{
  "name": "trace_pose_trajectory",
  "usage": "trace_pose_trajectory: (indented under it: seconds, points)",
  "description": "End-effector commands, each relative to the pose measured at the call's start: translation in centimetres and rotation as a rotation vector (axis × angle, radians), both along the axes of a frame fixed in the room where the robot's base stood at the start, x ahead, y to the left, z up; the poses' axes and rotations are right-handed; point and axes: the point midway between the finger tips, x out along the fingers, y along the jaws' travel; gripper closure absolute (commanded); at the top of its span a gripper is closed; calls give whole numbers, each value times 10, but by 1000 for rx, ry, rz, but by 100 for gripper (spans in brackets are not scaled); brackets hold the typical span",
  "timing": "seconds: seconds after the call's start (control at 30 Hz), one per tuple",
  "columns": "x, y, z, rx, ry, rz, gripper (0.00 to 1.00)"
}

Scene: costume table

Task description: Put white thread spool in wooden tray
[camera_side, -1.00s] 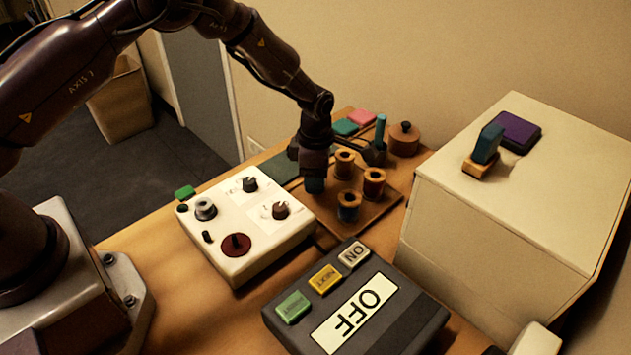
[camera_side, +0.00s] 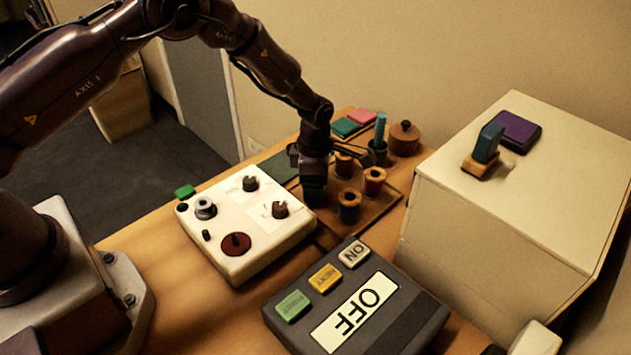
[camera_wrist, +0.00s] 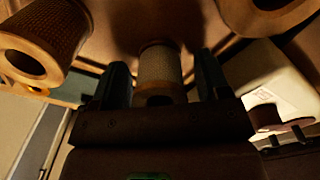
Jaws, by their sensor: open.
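A pale grey-white thread spool (camera_wrist: 160,68) stands between the two fingers of my gripper (camera_wrist: 162,82) in the wrist view. My gripper is open, with one finger on each side of the spool. I cannot tell whether either finger touches it. In the side view my gripper (camera_side: 314,192) is low at the left edge of a brown wooden tray-like board (camera_side: 377,213) and hides the pale spool. Other spools stand on that board: one at the back (camera_side: 344,164), one at the right (camera_side: 374,182) and one at the front (camera_side: 349,206).
A white control box (camera_side: 262,248) with knobs stands close to the left of my gripper. A dark button panel (camera_side: 400,318) is in front. A large cream box (camera_side: 500,215) stands at the right. A round brown pot (camera_side: 404,139) and dark pen holder (camera_side: 378,153) are behind the spools.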

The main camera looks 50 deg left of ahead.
Motion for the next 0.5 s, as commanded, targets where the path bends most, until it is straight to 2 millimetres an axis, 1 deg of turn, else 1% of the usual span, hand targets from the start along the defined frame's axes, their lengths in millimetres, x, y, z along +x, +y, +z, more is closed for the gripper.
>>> trace_pose_trajectory:
  seconds: [0.17,0.3,0.5]
  points:
    - [1,0,25,0,-4,-1,31]
    - [1,0,57,0,-5,0,31]
    - [1,0,97,0,-4,0,31]
